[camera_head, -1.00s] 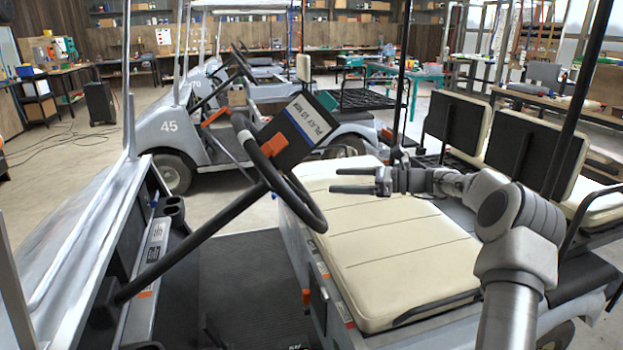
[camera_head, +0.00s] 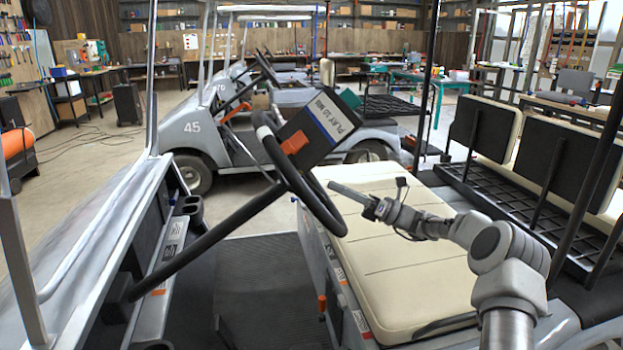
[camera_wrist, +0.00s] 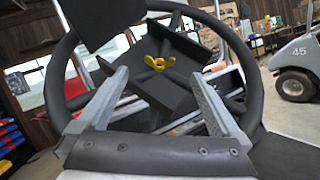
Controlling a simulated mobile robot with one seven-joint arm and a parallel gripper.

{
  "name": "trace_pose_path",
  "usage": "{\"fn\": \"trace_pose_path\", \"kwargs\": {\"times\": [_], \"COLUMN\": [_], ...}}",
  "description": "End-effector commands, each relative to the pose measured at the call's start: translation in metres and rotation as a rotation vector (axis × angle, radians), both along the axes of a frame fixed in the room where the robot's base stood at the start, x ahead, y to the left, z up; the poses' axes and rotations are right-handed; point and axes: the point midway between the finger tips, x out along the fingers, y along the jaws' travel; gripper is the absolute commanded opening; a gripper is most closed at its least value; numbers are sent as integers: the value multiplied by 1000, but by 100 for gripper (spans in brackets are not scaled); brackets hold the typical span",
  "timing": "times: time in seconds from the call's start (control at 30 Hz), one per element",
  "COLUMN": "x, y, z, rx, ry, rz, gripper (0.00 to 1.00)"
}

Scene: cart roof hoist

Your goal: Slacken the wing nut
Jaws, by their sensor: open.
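A yellow wing nut (camera_wrist: 159,63) sits on a dark bracket at the middle of the black steering wheel (camera_wrist: 242,52) in the wrist view. It is not visible in the head view. My gripper (camera_wrist: 158,76) is open and empty, its two grey fingers pointing at the wheel. The wing nut appears between and beyond the fingertips, apart from them. In the head view my gripper (camera_head: 345,192) is over the cream seat, just right of the steering wheel (camera_head: 303,180).
A clipboard-like dark box (camera_head: 318,125) with a label is at the wheel's upper side. The cream bench seat (camera_head: 410,270) lies below my arm. Roof posts (camera_head: 153,80) stand around the cart. Another cart marked 45 (camera_head: 205,140) is behind.

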Motion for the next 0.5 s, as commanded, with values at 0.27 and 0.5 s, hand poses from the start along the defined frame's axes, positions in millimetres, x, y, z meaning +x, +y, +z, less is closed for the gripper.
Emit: {"fn": "trace_pose_path", "kwargs": {"times": [0.27,0.5], "x": [17,23], "y": [49,66], "z": [18,26], "rx": [-2,0], "ry": [-1,0], "rz": [1,-1], "gripper": [100,100]}}
